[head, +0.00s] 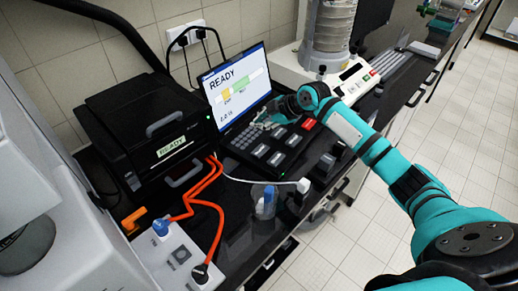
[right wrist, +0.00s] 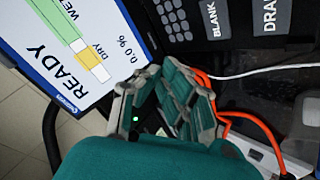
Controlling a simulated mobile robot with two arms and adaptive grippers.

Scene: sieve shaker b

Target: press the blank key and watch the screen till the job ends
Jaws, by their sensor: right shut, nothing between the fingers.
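The blank key (right wrist: 213,20) is a grey key lettered BLANK on the black key panel (head: 285,148), beside the number pad (right wrist: 174,20) in the right wrist view. The screen (head: 237,90) stands behind the panel. It reads READY and 0.0 %, with a green and yellow bar; in the right wrist view the screen (right wrist: 65,60) also shows the words WET and DRY. My right gripper (head: 262,122) is shut and empty, over the back of the panel near the screen's lower edge. I cannot tell whether it touches anything. My left gripper is out of view.
A black instrument (head: 140,125) with a READY label stands left of the screen. Orange cables (head: 203,190) run to a white socket box (head: 180,262). A clear beaker (head: 265,203) stands near the front edge. A sieve shaker (head: 325,60) stands at the back right.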

